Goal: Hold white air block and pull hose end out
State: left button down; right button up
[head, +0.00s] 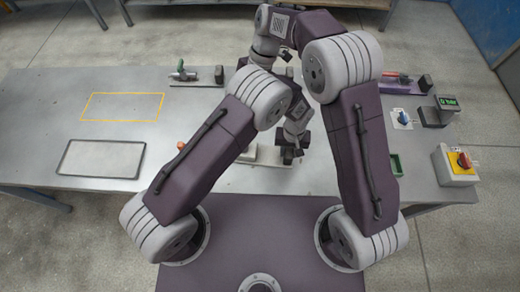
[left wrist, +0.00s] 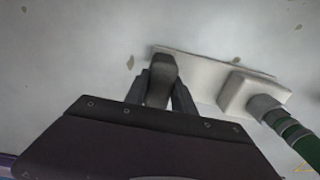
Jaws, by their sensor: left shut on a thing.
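The white air block (left wrist: 205,68) is a long pale base in the left wrist view, with a raised white housing at its right end. A grey hose fitting (left wrist: 262,104) sticks out of that housing and leads into a green hose (left wrist: 290,131), which runs off to the lower right. My left gripper (left wrist: 163,93) is shut on the grey upright piece at the block's left part. In the head view my left gripper (head: 289,152) is low over the table's front middle, beside the pale block (head: 267,155). My right gripper is hidden behind the arms.
The grey table (head: 225,180) carries a flat tray (head: 101,159) and a yellow outlined area (head: 122,107) at left. A red-knobbed yellow switch box (head: 459,163) and a blue-handled valve (head: 404,118) stand at right. The left side has free room.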

dwell(0.3)
pick_arm(q)
jog(key=c, duration=1)
grip_release()
jog(key=shift+o, duration=0.2)
